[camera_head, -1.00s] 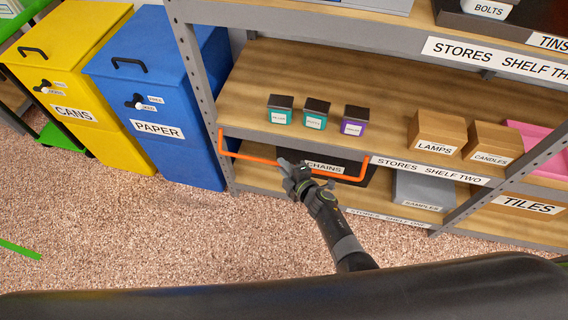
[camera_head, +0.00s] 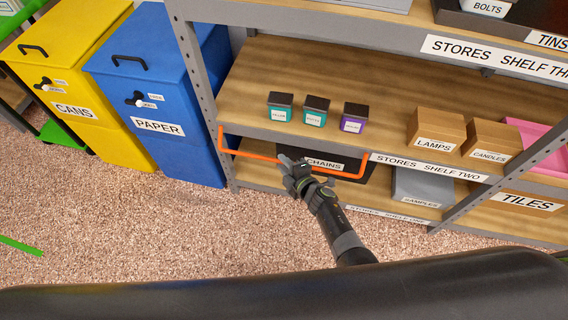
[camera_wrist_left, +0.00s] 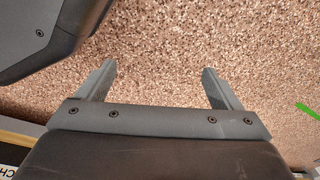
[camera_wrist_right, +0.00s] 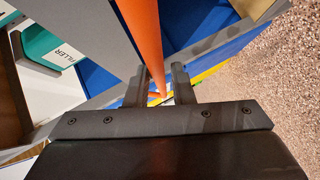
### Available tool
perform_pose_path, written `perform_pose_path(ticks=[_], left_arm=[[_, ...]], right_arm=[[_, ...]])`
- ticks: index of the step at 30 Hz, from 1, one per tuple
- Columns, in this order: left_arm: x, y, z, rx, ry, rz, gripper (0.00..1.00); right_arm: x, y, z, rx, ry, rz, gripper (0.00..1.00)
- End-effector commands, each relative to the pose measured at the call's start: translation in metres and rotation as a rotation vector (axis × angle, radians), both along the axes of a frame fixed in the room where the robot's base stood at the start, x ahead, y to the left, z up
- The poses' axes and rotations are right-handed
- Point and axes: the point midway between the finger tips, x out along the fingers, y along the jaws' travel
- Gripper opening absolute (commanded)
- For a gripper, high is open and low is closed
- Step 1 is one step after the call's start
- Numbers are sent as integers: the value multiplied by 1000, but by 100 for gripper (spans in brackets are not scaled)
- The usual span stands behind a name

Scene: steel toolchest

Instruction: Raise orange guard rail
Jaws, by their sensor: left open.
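The orange guard rail (camera_head: 255,156) is a U-shaped bar hanging low across the front of shelf two, in front of the black CHAINS bin. My right gripper (camera_head: 286,163) is at the rail's long lower bar, near its middle. In the right wrist view the rail (camera_wrist_right: 143,35) runs down between the two narrowed fingers of this gripper (camera_wrist_right: 161,78), which look closed on it. My left gripper (camera_wrist_left: 157,75) shows only in its own wrist view, open and empty above the speckled floor.
Two teal boxes (camera_head: 315,116) and a purple-marked box (camera_head: 353,120) stand on shelf two behind the rail. The CHAINS bin (camera_head: 350,161) is below. Blue PAPER (camera_head: 180,85) and yellow CANS (camera_head: 75,60) bins stand left of the rack post (camera_head: 200,80). Floor in front is clear.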

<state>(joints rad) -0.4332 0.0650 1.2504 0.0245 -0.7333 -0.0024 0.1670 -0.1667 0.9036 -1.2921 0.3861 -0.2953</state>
Motion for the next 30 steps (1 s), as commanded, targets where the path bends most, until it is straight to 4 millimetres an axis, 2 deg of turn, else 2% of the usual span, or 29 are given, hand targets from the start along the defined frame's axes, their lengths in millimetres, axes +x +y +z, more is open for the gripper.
perform_pose_path(ticks=[7, 18, 23, 30], left_arm=[[0, 1, 2, 3, -7, -1, 87], [-33, 11, -22, 25, 6, -26, 87], [-46, 14, -22, 31, 4, -36, 87], [-57, 12, -10, 29, -2, -39, 87]], right_arm=[[-3, -1, 3, 1, -1, 1, 22], [-26, -15, 13, 1, 0, -1, 22], [-48, -27, 21, 0, 1, -1, 22], [-98, -56, 38, -2, 2, -2, 22]])
